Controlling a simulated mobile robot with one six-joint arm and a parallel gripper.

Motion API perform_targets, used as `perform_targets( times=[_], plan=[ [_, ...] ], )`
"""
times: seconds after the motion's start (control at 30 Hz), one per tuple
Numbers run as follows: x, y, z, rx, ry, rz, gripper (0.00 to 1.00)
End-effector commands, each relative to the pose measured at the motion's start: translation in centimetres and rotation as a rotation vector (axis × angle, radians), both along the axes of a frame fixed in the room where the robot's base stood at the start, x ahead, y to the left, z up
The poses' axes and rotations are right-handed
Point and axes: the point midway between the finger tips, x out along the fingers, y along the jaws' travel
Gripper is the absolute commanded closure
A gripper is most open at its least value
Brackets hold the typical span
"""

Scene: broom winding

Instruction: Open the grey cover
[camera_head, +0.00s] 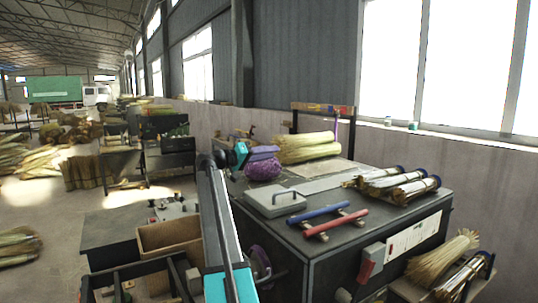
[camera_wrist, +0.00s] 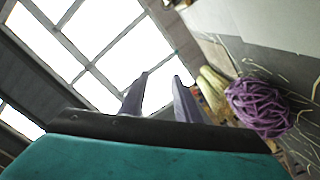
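The grey cover (camera_head: 272,201) is a light grey, flat, box-like lid with a dark handle (camera_head: 290,194) on it. It lies shut on the dark workbench top (camera_head: 345,216) in the head view. My gripper (camera_head: 264,151) is in the air above and behind the cover, apart from it. In the wrist view my gripper (camera_wrist: 160,86) has its two purple fingers spread with nothing between them. A pale grey surface fills the top right of the wrist view; I cannot tell whether it is the cover.
A purple twine ball (camera_head: 263,170) sits behind the cover; it also shows in the wrist view (camera_wrist: 260,106). Blue (camera_head: 318,213) and red (camera_head: 335,223) bars lie in front. Straw bundles (camera_head: 306,148) lie behind, brooms (camera_head: 398,184) at right. A wooden box (camera_head: 168,238) stands at left.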

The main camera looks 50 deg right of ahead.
Motion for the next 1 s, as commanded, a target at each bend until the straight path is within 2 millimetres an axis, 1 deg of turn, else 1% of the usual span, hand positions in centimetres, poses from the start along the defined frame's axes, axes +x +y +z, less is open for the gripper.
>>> perform_targets(
  times=[0.17,0.27,0.8,1.0],
  plan=[
    [0.4,1.1,-0.1,0.000,0.000,0.000,0.71],
    [0.9,2.1,-0.2,-0.001,-0.001,0.001,0.71],
    [4.3,9.9,-0.2,-0.001,0.000,0.002,0.71],
    [5.1,11.9,-0.1,-0.001,0.000,0.001,0.71]
  ],
)
